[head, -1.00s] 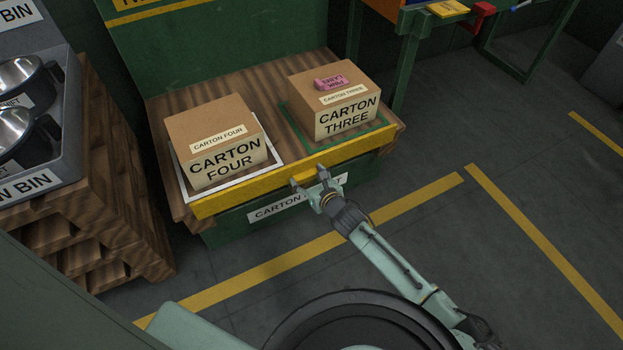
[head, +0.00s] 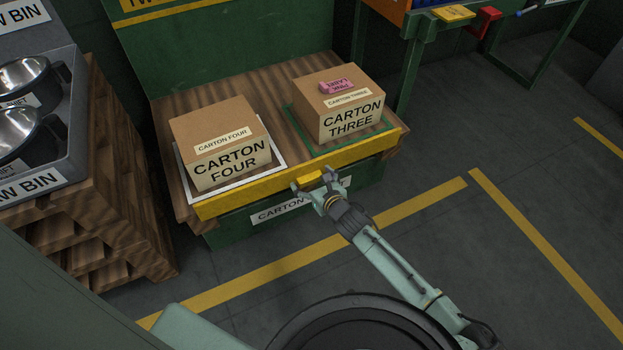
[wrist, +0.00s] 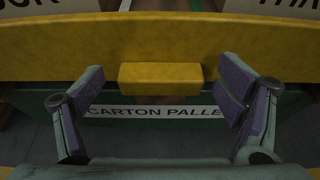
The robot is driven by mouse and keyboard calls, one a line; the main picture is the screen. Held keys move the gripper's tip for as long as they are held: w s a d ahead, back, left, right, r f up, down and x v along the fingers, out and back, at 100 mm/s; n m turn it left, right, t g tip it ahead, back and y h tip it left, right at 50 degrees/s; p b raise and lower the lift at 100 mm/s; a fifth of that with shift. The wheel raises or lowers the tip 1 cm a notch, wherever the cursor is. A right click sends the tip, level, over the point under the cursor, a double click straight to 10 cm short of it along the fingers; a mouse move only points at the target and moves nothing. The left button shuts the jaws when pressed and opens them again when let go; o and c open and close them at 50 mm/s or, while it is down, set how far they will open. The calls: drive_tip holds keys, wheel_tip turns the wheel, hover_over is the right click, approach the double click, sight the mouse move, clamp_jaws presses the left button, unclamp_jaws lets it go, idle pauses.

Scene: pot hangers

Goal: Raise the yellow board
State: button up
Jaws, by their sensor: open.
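The yellow board (head: 262,188) runs along the front edge of the wooden pallet stand. In the wrist view the board (wrist: 60,50) crosses the upper part of the picture, with a yellow block-like grip (wrist: 160,77) at its middle. My gripper (head: 314,182) is at the front of the board near this grip. In the wrist view my gripper (wrist: 165,92) is open, with one purple-padded finger on either side of the grip and a gap on each side. Neither finger visibly touches it.
Carton four (head: 222,140) and carton three (head: 338,105) stand on the wooden top behind the board. A pink block (head: 336,87) lies on carton three. A grey bin with pots (head: 45,185) stands left on stacked wood. The floor at right is clear.

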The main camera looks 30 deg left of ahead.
drive_tip(key=v, duration=1.1)
drive_tip(key=shift+s+d+r, duration=0.2)
drive_tip(key=shift+r, duration=0.1)
